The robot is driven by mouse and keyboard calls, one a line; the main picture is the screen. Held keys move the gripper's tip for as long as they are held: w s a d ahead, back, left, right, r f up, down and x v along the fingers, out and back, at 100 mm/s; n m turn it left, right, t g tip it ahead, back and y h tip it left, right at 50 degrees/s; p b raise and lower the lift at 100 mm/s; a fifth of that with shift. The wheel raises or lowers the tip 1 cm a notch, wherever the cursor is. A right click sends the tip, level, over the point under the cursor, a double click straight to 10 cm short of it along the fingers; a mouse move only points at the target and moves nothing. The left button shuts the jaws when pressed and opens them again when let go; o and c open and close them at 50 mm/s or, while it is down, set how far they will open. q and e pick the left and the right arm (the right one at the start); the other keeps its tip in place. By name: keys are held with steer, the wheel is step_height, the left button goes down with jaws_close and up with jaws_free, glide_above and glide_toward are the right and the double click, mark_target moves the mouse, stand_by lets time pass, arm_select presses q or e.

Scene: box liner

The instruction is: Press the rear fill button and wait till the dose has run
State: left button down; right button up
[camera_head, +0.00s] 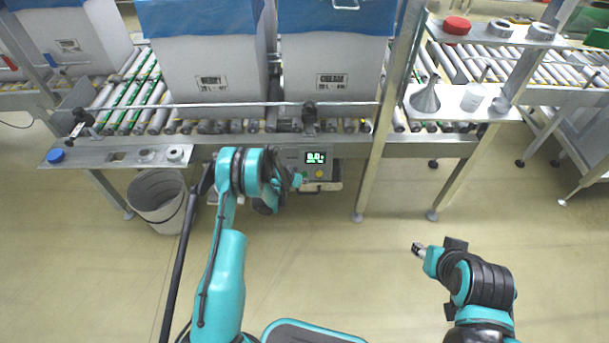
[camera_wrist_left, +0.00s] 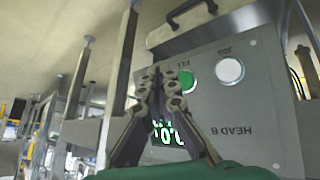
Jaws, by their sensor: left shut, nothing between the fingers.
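A grey control panel (camera_head: 318,158) with a lit green display is below the front edge of the conveyor in the head view. In the left wrist view the panel (camera_wrist_left: 262,115) appears upside down, with a green button (camera_wrist_left: 187,80) by a FILL label and a white button (camera_wrist_left: 229,71) by a JOG label. Its green-lit display (camera_wrist_left: 166,132) is partly hidden behind my fingers. My left gripper (camera_head: 299,180) is shut and empty at the panel; its fingertips (camera_wrist_left: 163,76) are beside the green button and partly overlap it. I cannot tell whether they touch it. My right gripper (camera_head: 418,249) is away over the floor.
Tall boxes with blue liners, one of them a left box (camera_head: 205,60), stand on the roller conveyor (camera_head: 130,95). A grey bin (camera_head: 158,195) stands below its front edge. A metal post (camera_head: 388,120) is right of the panel. The floor in front is clear.

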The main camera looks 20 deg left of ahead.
arm_select(q)
steer(key=shift+w+a+f, duration=0.15)
steer(key=shift+w+f, duration=0.05)
steer(key=shift+w, duration=0.35)
steer(key=shift+w+a+f, duration=0.15)
steer(key=shift+w, duration=0.35)
steer(key=shift+w, duration=0.15)
stand_by(0.6)
steer(key=shift+w+a+f, duration=0.1)
steer(key=shift+w+f, duration=0.05)
steer(key=shift+w, duration=0.1)
steer(key=shift+w+a+f, duration=0.1)
steer(key=shift+w, duration=0.25)
stand_by(0.7)
steer(key=shift+s, duration=0.1)
stand_by(0.7)
steer(key=shift+s+d+r, duration=0.2)
steer(key=shift+s+r, duration=0.05)
steer(key=shift+s, duration=0.4)
steer(key=shift+s+d+r, duration=0.2)
steer(key=shift+s+r, duration=0.1)
steer(key=shift+s, duration=0.45)
steer(key=shift+s+d+r, duration=0.25)
steer(key=shift+s, duration=0.55)
steer(key=shift+s+d+r, duration=0.2)
steer(key=shift+s+r, duration=0.1)
steer(key=shift+s, duration=0.45)
